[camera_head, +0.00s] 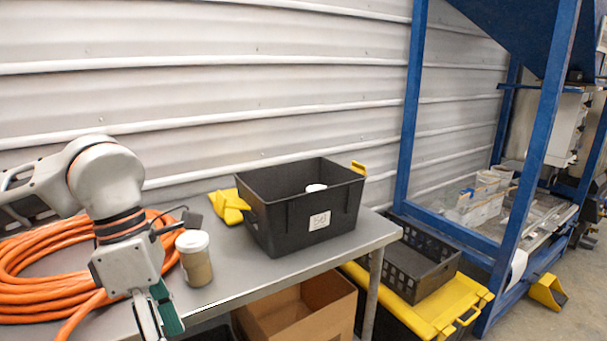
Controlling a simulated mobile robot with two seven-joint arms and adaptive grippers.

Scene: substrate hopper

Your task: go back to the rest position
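My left arm comes in from the left over the grey table. Its gripper (157,318) points down at the lower left, in front of the table's front edge. I see nothing held in the part that shows. My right arm and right gripper are not in view.
An orange hose coil (30,262) lies behind my arm. A black crate (285,222) with yellow handles stands on the grey table (232,270). A blue frame (408,130) stands right.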

